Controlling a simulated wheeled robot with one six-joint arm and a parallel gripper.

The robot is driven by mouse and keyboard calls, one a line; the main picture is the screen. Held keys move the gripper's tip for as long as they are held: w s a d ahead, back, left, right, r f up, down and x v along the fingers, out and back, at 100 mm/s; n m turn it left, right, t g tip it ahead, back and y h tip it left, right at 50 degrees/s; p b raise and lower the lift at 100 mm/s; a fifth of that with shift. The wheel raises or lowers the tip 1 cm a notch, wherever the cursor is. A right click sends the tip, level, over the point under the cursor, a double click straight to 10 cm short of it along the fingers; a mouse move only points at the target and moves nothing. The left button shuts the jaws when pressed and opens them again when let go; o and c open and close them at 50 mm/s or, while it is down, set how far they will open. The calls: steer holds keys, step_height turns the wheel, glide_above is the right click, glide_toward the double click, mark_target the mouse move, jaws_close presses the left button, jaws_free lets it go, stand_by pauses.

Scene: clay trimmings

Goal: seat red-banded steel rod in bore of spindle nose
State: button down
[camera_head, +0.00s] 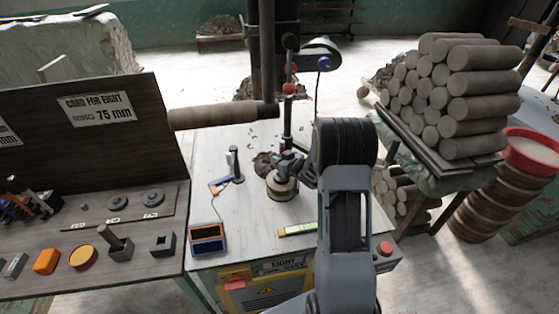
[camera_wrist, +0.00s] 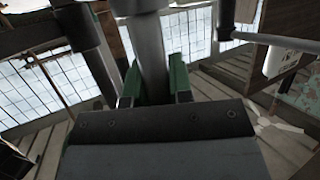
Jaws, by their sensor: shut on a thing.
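My gripper (camera_head: 291,164) is over the work table in the head view, above a round tan block. In the wrist view its two green fingertips (camera_wrist: 157,84) are shut on a steel rod (camera_wrist: 150,55), one on each side. The rod stands roughly upright and runs up to a wider dark collar (camera_wrist: 137,6) at the top edge, which may be the spindle nose. I cannot tell whether the rod is inside it or only below it. No red band shows on the rod in the wrist view. In the head view a dark upright shaft (camera_head: 287,120) rises above my gripper.
A thick dark column (camera_head: 267,50) stands behind. A small upright post (camera_head: 237,165) is left on the table. Stacked clay cylinders (camera_head: 480,85) stand at right, a dark board (camera_head: 80,140) at left.

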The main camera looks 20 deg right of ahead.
steer(key=shift+f+b, duration=0.5)
steer(key=shift+f, duration=0.15)
steer(key=c, duration=0.9)
jaws_free()
steer(key=shift+c, duration=0.2)
steer(key=v, duration=1.4)
steer(key=shift+b, duration=0.45)
